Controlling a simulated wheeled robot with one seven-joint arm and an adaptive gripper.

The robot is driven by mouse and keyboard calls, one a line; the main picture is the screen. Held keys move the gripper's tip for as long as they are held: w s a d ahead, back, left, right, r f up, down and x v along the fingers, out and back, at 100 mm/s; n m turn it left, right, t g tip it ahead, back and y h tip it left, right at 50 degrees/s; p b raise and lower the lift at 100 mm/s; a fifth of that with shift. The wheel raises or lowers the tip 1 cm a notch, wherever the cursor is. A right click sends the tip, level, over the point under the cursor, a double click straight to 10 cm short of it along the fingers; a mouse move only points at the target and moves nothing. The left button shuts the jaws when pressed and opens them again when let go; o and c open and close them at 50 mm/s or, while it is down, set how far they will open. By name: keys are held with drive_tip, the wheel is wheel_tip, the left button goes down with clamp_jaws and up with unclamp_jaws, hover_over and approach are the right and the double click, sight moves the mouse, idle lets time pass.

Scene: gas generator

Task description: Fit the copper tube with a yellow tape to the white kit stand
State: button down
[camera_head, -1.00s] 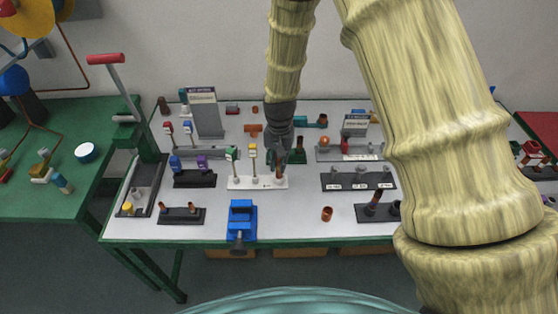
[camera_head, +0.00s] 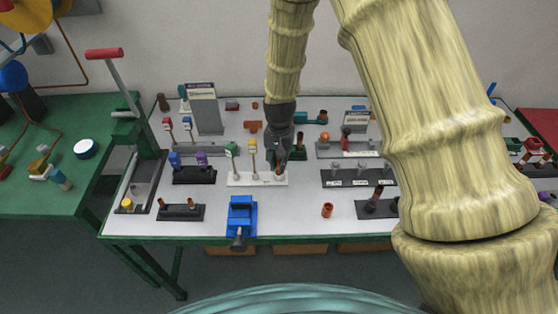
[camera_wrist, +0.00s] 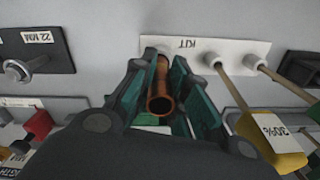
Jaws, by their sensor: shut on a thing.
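The white kit stand (camera_head: 243,180) lies in the middle of the table, and its KIT label shows in the wrist view (camera_wrist: 236,50). A green-headed rod (camera_head: 232,150) and a yellow-headed rod (camera_head: 252,147) stand upright in it. My gripper (camera_wrist: 163,100) is shut on a copper tube (camera_wrist: 161,104), held between its green finger pads over the stand's end position. The tube's far end meets or lies very near the white socket there; I cannot tell how deep it sits. In the head view my gripper (camera_head: 279,158) is at the stand's right end.
A blue vise (camera_head: 241,214) and a loose copper fitting (camera_head: 327,210) are in front. A dark stand (camera_head: 195,177) is to the left, and a dark 22 MM stand (camera_head: 357,181) is to the right. A red-handled lever tool (camera_head: 130,130) stands at the table's left.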

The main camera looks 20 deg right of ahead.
drive_tip(key=shift+f, duration=0.35)
drive_tip(key=c, duration=1.3)
unclamp_jaws()
drive_tip(key=shift+r, duration=0.15)
wheel_tip(320, 180, up, 12)
drive_tip(key=shift+f, duration=0.1)
